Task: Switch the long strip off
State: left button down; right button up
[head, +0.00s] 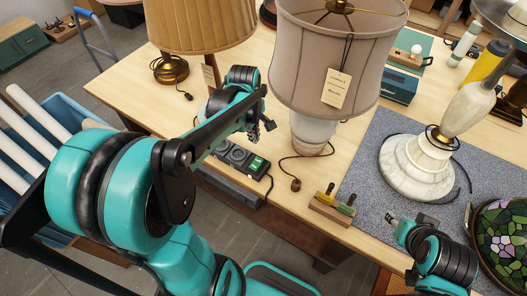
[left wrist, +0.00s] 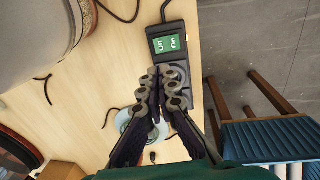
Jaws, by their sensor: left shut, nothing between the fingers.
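The long strip (head: 239,157) is a black power strip with round sockets, lying near the table's front edge. Its green panel (head: 257,163) faces up at its right end in the head view. The strip also shows in the left wrist view (left wrist: 174,29), with the green panel (left wrist: 167,44) beyond my fingertips. My left gripper (head: 262,130) is shut and empty, above the strip; in the left wrist view its fingers (left wrist: 161,82) cover part of the sockets. I cannot tell whether it touches the strip. My right gripper (head: 394,219) is at the lower right, away from the strip; its jaws are too small to read.
A grey-shaded lamp (head: 330,60) with a tag stands just right of my left gripper. A tan-shaded lamp (head: 200,25) stands behind. A small wooden block with tools (head: 332,205) sits near the front edge. A blue crate (head: 75,110) with white tubes is left of the table.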

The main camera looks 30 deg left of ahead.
aim_at(259, 161)
pick_arm(q)
jog(key=f+b, duration=0.1)
jog(key=f, duration=0.3)
jog(key=w+f+b, duration=0.1)
jog(key=f+b, duration=0.1)
jog(key=f, duration=0.3)
jog(key=f+b, duration=0.1)
jog(key=f, duration=0.4)
jog(key=shift+w+b, duration=0.35)
jog(key=shift+w+d+f+b, duration=0.1)
jog(key=shift+w+f+b, duration=0.1)
jog(key=shift+f+b, duration=0.3)
jog(key=shift+s+r, duration=0.1)
jog(key=shift+r, duration=0.1)
jog(key=shift+s, duration=0.15)
